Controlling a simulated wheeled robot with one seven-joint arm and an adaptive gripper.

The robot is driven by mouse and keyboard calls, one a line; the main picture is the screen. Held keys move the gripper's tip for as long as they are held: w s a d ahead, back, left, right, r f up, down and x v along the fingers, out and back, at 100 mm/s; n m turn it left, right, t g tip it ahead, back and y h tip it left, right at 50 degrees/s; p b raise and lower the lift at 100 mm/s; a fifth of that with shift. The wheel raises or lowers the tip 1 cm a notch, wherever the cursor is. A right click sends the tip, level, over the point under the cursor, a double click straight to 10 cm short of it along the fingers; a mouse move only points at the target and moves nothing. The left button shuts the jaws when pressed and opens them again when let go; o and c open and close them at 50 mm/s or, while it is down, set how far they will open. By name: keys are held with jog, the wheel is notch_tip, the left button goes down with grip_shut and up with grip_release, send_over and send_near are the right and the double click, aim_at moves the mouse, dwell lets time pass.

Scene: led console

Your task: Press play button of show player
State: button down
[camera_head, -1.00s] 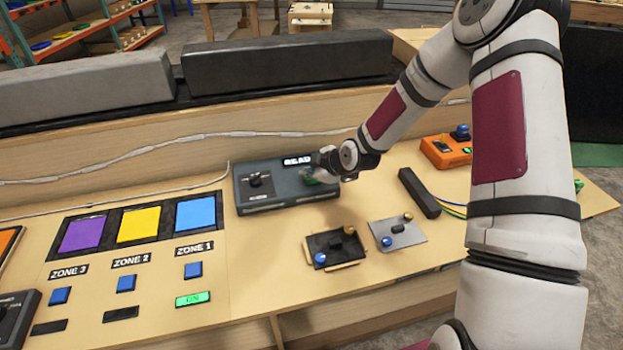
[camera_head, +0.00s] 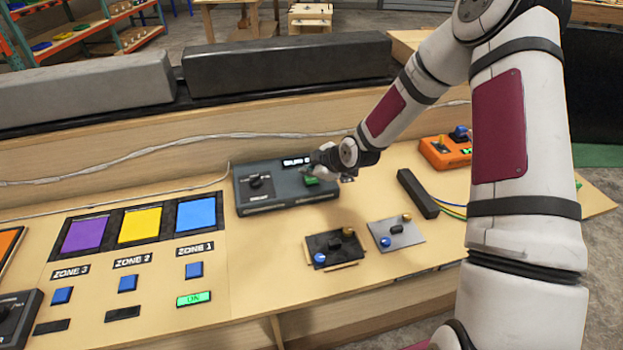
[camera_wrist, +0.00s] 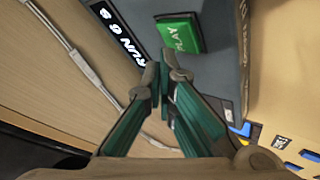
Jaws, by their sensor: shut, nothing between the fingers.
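The show player is a dark grey box (camera_head: 272,193) at the back of the console. It has a black knob on its left and a green play button (camera_head: 311,181) on its right. In the wrist view the green button (camera_wrist: 181,34) reads "PLAY", and a small display (camera_wrist: 123,38) beside it reads "RUN" and further characters. My gripper (camera_wrist: 164,72) is shut and empty, its fingertips just short of the button in that view. I cannot tell whether they touch the box. In the head view my gripper (camera_head: 325,172) is at the box's right end, partly hiding the display.
Zone panels in purple, yellow and blue (camera_head: 195,213) lie to the left, with blue buttons and a lit green "ON" indicator (camera_head: 193,299). Two small switch plates (camera_head: 396,232) and a black bar (camera_head: 417,193) lie in front and right. An orange box (camera_head: 446,150) stands farther right.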

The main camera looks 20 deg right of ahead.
aim_at(310, 181)
jog(key=shift+r, duration=0.1)
jog(key=shift+r+p, duration=1.3)
jog(key=shift+r, duration=1.15)
jog(key=shift+r, duration=0.2)
jog(key=s+d+r+m+g+h, duration=0.3)
jog(key=s+r+m+h, duration=0.3)
jog(key=s+r, duration=1.4)
jog(key=s+a+r+m+y, duration=0.1)
jog(key=s+r+m, duration=0.2)
jog(key=s, duration=0.7)
jog(key=s+a+r+m+y, duration=0.1)
jog(key=s+r+m, duration=0.2)
jog(key=s, duration=0.8)
jog(key=shift+r+m+g, duration=0.2)
jog(key=shift+m+g, duration=0.1)
jog(key=shift+m, duration=0.6)
